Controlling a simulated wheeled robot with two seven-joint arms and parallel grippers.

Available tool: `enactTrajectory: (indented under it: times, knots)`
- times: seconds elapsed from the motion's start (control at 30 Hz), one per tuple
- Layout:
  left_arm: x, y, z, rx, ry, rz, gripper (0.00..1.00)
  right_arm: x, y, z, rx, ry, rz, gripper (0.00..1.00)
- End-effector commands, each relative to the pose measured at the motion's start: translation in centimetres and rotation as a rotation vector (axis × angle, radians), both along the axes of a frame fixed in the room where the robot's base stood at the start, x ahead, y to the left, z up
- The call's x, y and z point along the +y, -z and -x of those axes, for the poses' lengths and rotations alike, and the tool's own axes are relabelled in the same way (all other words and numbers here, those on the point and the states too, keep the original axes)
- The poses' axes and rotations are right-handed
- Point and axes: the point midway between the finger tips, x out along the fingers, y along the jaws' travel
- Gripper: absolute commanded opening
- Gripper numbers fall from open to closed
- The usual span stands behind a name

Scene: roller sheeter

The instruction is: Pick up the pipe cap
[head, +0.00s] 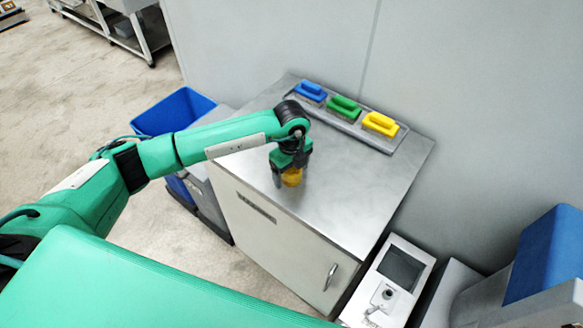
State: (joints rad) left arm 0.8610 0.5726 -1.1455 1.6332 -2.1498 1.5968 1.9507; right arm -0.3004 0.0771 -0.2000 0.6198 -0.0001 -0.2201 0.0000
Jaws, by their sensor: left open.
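The pipe cap appears to be the small orange-yellow round object (292,177) on the metal cabinet top (345,195), near its front left edge. My left gripper (290,172) points down over it from above, with its dark fingers around the object. The gripper is open. The fingers and wrist hide much of the object, and I cannot tell whether they touch it. My right gripper is not in view.
A grey tray at the back of the cabinet holds a blue (310,91), a green (344,106) and a yellow handled block (381,123). A blue bin (175,111) stands left of the cabinet. The right part of the top is clear.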

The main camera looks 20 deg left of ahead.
Motion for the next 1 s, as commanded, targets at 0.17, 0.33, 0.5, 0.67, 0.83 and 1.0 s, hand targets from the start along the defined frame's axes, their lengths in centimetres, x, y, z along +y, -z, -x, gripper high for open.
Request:
enactTrajectory:
  times: [0.17, 0.33, 0.5, 0.67, 0.83, 1.0]
  knots:
    - [0.0, 0.0, 0.0, 0.0, 0.0, 0.0, 0.66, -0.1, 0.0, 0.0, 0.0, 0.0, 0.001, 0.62]
    - [0.0, 0.0, 0.0, 0.0, 0.0, 0.0, 0.32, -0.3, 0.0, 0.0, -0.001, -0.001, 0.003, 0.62]
    - [0.0, 0.0, 0.0, 0.0, 0.0, 0.0, 0.31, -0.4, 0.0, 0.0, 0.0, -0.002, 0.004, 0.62]
    - [0.0, -0.2, 0.0, -0.001, 0.0, 0.001, 0.31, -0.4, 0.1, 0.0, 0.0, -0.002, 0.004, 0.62]
    - [0.0, -1.6, -0.1, -0.004, 0.0, 0.001, 0.31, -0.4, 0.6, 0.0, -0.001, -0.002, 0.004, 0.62]
    - [-0.1, -4.8, -0.2, -0.007, 0.001, 0.003, 0.31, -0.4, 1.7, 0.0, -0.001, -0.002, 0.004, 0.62]
